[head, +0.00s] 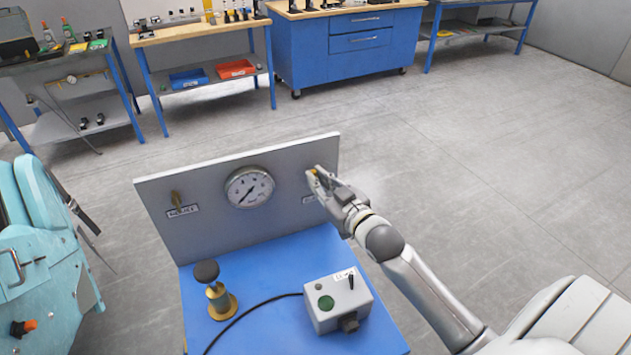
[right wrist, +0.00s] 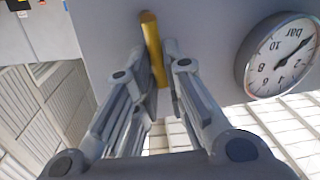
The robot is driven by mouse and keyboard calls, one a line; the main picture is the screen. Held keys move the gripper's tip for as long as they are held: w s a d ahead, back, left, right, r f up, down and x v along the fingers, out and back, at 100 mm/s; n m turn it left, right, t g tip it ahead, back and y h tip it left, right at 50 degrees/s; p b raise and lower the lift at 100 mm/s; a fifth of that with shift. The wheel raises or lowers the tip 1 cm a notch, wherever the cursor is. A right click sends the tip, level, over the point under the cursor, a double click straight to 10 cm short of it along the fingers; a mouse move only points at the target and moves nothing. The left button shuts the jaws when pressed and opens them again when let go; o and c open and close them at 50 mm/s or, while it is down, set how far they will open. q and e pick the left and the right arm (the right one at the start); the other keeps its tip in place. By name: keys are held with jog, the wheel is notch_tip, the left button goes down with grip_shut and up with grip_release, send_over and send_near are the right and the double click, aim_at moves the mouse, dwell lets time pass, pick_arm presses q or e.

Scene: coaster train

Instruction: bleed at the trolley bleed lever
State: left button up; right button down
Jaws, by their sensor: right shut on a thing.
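A grey upright panel (head: 225,218) stands on the blue trolley top (head: 255,265). A yellow lever (head: 312,174) is at the panel's right end; the label by it is mostly hidden by my gripper. My right gripper (head: 320,182) is shut on this lever. In the right wrist view the yellow lever (right wrist: 151,40) runs between the two fingers (right wrist: 160,88). My left gripper is out of view.
On the trolley top are a brass valve with a black knob (head: 214,290) and a grey box with a green button (head: 338,300), with a black cable. A teal train car (head: 40,260) is at the left. Workbenches (head: 330,45) line the back; the floor at right is clear.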

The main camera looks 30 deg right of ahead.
jog(key=shift+s+d+m, duration=0.1)
jog(key=shift+d+m, duration=0.3)
jog(key=shift+m, duration=0.6)
jog(key=c, duration=1.5)
grip_release()
jog(key=shift+s, duration=0.1)
jog(key=s, duration=1.1)
jog(key=shift+s+d, duration=0.3)
jog(key=shift+s, duration=0.05)
jog(key=shift+f, duration=0.1)
